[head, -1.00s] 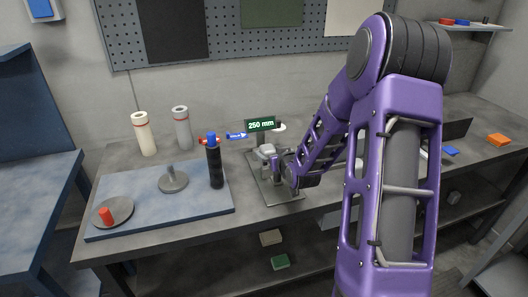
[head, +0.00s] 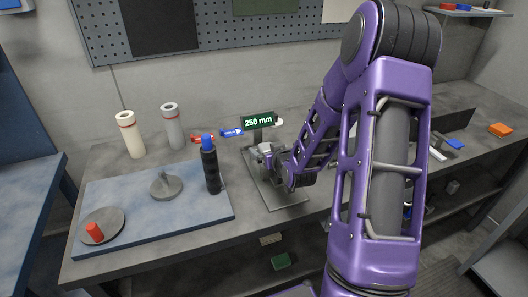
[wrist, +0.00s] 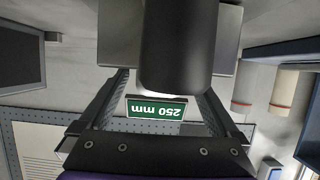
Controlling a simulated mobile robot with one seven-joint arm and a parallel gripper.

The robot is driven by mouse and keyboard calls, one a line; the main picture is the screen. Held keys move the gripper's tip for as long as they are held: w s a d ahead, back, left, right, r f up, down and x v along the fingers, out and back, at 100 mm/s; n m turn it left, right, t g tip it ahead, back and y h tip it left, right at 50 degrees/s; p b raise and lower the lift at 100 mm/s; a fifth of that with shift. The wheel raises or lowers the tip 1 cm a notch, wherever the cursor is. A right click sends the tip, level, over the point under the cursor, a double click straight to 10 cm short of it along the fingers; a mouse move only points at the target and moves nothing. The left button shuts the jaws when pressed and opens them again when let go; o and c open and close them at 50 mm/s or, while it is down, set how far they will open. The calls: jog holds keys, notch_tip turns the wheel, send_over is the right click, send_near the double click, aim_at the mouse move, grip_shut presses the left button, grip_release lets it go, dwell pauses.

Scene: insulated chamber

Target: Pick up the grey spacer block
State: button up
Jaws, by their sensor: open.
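My gripper (head: 274,160) is open at the gauge stand, whose grey base plate (head: 283,197) lies on the bench. The forearm comes in from the right and partly hides the stand. A small light grey piece (head: 265,148) shows just beyond the gripper; I cannot tell if it is the spacer block. In the wrist view, which is upside down, a wide dark cylinder (wrist: 180,45) with grey block-like faces (wrist: 227,40) on both sides fills the top, between and beyond the fingers. A small grey block (head: 453,187) also sits on the lower shelf at right.
A green "250 mm" sign (head: 258,121) stands behind the gripper. A black bottle with blue cap (head: 210,168) stands close on the left, on a blue mat (head: 130,235). Two pale cylinders (head: 131,137) stand behind the mat. An orange block (head: 500,129) lies far right.

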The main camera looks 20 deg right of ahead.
jog(key=shift+s, duration=0.15)
jog(key=shift+c, duration=0.8)
grip_shut()
jog(key=shift+r, duration=0.1)
jog(key=shift+r, duration=0.1)
